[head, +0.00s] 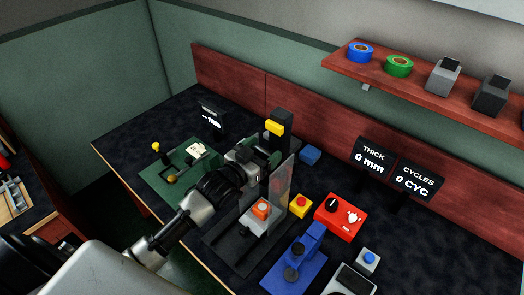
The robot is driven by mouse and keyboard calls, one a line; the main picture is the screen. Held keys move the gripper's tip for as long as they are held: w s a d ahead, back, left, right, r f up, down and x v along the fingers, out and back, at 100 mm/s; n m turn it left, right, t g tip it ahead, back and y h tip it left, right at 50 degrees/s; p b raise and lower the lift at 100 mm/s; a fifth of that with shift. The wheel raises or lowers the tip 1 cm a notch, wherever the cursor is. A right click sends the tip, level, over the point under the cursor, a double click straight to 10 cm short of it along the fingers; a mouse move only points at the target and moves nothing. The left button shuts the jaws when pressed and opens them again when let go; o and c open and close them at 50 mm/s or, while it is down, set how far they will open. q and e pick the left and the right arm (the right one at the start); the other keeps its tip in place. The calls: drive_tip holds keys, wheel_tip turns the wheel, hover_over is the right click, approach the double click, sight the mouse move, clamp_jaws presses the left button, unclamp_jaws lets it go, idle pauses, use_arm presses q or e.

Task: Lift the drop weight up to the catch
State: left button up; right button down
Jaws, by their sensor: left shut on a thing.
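The drop tester is a dark upright column (281,117) with a yellow block (275,128) near its top, which looks like the catch. My left gripper (262,158) reaches in from the lower left and is shut at the column, just below the yellow block. The drop weight appears to be between its fingers, mostly hidden by the gripper. Below stands a grey block with an orange piece (261,208) on it. A clear shield (281,188) stands upright just right of the gripper. My right gripper is not in view.
To the right are a yellow box with a red button (300,206), a red control box (340,217) and a blue device (296,265). A shelf (412,80) hangs above.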

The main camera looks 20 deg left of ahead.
use_arm(q)
drive_tip(key=shift+r, duration=0.45)
drive_tip(key=o, duration=1)
drive_tip(key=shift+c, duration=0.2)
drive_tip(key=shift+d+f, duration=0.1)
drive_tip(key=shift+s+f, duration=0.15)
drive_tip(key=b+v, duration=0.3)
drive_tip(key=v, duration=0.7)
drive_tip(key=shift+s, duration=0.25)
